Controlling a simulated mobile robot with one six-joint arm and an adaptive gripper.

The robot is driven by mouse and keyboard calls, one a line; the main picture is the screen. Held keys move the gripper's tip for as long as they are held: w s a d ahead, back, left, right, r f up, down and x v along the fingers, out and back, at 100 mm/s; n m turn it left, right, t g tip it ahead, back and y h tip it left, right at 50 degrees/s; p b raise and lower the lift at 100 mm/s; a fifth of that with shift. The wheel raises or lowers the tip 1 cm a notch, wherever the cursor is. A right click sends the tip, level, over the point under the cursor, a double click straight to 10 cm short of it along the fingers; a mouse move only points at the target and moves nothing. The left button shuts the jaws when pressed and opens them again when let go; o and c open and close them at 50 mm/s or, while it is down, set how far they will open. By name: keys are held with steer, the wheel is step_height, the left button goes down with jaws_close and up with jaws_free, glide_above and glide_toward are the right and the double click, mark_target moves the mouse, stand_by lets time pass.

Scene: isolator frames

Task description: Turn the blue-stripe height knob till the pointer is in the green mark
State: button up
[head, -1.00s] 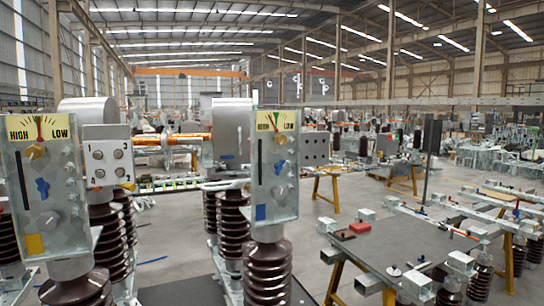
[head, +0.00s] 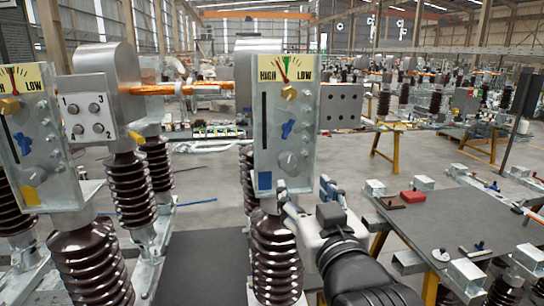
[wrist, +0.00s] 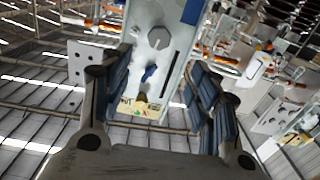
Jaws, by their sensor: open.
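The blue-stripe panel (head: 268,140) is a grey metal box with a blue patch (head: 264,181) low on its front. Its HIGH/LOW gauge (head: 300,75) has a red pointer leaning slightly toward HIGH, close beside the green mark. Below sit a brass knob (head: 289,93), a blue knob (head: 287,129) and a grey hexagonal knob (head: 288,161); which is the height knob is not labelled. The wrist view shows the panel inverted, with the grey knob (wrist: 158,38) and blue knob (wrist: 150,74) between the fingers' lines. My gripper (head: 309,196) is open, empty, below and right of the panel's lower edge.
A similar panel with a yellow patch (head: 30,195) stands at left. Brown ribbed insulators (head: 276,262) stand beneath the panels. A box with numbered bolts (head: 88,108) and a dotted plate (head: 341,106) flank them. A grey workbench (head: 450,228) with a red block lies right.

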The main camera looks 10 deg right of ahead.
steer(key=p, duration=0.7)
glide_toward(288, 163)
steer(key=w+p, duration=0.4)
steer(key=shift+w+r+p, duration=0.2)
steer(key=shift+r+p, duration=0.05)
steer(key=shift+p, duration=0.15)
steer(key=shift+w+f, duration=0.15)
steer(key=shift+w, duration=2.5)
steer(key=shift+c, duration=0.3)
steer(key=c, duration=1)
steer(key=shift+f+m+b, duration=0.1)
steer(key=shift+m+b, duration=0.3)
steer(key=shift+b, duration=0.25)
